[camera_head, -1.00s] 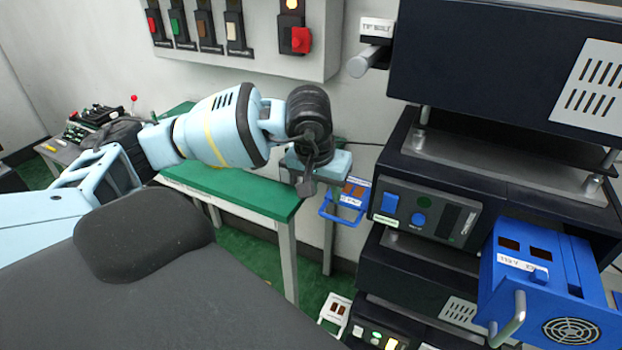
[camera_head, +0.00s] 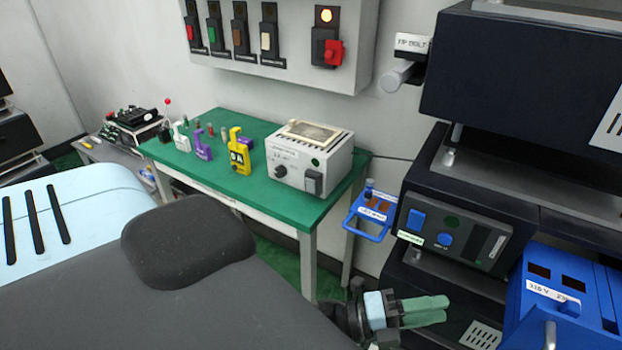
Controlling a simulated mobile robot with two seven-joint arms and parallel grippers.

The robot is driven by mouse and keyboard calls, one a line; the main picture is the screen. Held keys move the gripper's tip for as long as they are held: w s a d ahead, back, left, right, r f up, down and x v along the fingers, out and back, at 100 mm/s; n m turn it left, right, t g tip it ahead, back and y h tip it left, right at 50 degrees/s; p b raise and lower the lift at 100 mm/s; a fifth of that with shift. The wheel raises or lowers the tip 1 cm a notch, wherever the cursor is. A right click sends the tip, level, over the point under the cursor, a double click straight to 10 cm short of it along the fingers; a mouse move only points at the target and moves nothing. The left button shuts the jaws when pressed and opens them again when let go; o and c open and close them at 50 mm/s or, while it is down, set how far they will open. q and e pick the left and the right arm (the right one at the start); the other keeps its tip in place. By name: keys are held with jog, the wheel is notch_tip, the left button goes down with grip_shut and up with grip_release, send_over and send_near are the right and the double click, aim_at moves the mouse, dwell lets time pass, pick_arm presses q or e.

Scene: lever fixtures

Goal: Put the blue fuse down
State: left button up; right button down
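A small blue-topped fuse (camera_head: 369,188) stands upright at the back left of a blue handled holder (camera_head: 376,208), which sits beside the right end of the green bench. My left gripper (camera_head: 436,310) is at the bottom of the view, well below and apart from the holder, with its grey-green fingers pointing right. Nothing is seen between the fingers, which lie close together from this side. Whether they are open or shut is unclear. My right gripper is not in view.
The green bench (camera_head: 225,188) holds a grey test box (camera_head: 300,165), a yellow tool (camera_head: 239,155), purple tools and several small fuses. A dark rack (camera_head: 455,235) with a pulled-out blue module (camera_head: 545,300) stands at right. A switch panel (camera_head: 290,72) hangs above.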

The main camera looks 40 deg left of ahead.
pick_arm(q)
jog(key=s+a+f+n+y, duration=0.3)
jog(key=a+f+n+y, duration=0.15)
jog(key=f+n, duration=0.4)
jog(key=s+a+f+n+y, duration=0.3)
jog(key=f+n+y, duration=0.35)
jog(key=n, duration=0.25)
jog(key=s+a+f+n+g, duration=0.1)
jog(key=s+f+n+g, duration=0.1)
jog(key=s+f+n, duration=0.2)
jog(key=s+a+f+n+g+y, duration=0.1)
jog(key=s+a+f+n+g, duration=0.1)
jog(key=s+f, duration=0.5)
jog(key=shift+s+a+n+g+y, duration=0.15)
jog(key=shift+a+n+g+y, duration=0.15)
jog(key=shift+n+g, duration=0.55)
jog(key=shift+s, duration=0.1)
